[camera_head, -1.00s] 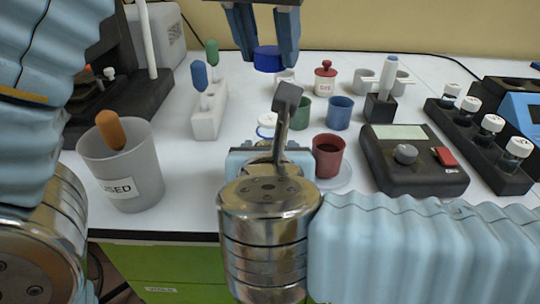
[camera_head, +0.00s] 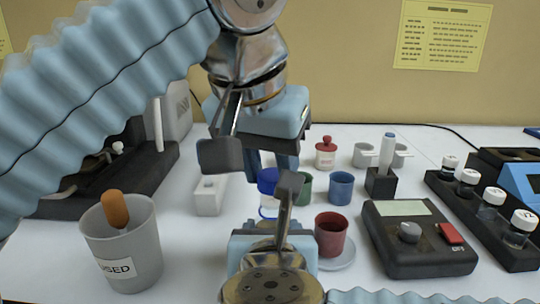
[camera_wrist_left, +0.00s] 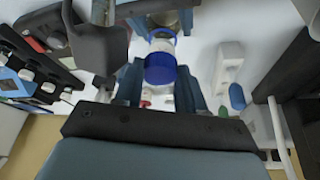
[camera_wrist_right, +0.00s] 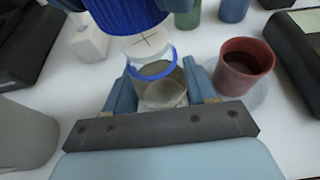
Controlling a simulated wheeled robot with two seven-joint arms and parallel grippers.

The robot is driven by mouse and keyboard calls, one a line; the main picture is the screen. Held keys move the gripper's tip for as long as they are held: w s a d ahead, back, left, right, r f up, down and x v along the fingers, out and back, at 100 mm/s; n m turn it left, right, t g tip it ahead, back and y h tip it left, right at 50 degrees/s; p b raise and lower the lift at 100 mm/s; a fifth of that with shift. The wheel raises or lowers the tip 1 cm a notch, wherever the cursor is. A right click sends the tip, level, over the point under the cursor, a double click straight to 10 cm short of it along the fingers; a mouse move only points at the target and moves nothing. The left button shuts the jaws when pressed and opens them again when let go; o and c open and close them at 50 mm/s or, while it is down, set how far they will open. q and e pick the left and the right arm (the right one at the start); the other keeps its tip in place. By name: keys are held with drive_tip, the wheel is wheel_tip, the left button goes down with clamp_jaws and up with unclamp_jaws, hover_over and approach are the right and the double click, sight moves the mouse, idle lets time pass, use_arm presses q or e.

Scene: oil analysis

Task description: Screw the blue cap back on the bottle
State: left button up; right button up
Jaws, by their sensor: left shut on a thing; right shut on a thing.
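My left gripper (camera_head: 270,165) points down and is shut on the blue cap (camera_head: 268,181). In the left wrist view the cap (camera_wrist_left: 160,70) sits between its fingertips. My right gripper (camera_wrist_right: 160,92) is shut on the clear bottle (camera_wrist_right: 162,92), which has a blue ring near its top. In the head view the bottle's upper part (camera_head: 268,205) shows just under the cap, partly hidden by my right gripper.
A red cup (camera_head: 331,236) on a saucer stands close right of the bottle. A grey device (camera_head: 418,238) and a dark vial rack (camera_head: 480,215) lie further right. A grey used-tool bin (camera_head: 122,243) and a white holder (camera_head: 208,196) are left. Green and blue cups stand behind.

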idle(0.3)
use_arm(q)
drive_tip(key=shift+f, duration=0.85)
drive_tip(key=shift+f, duration=0.3)
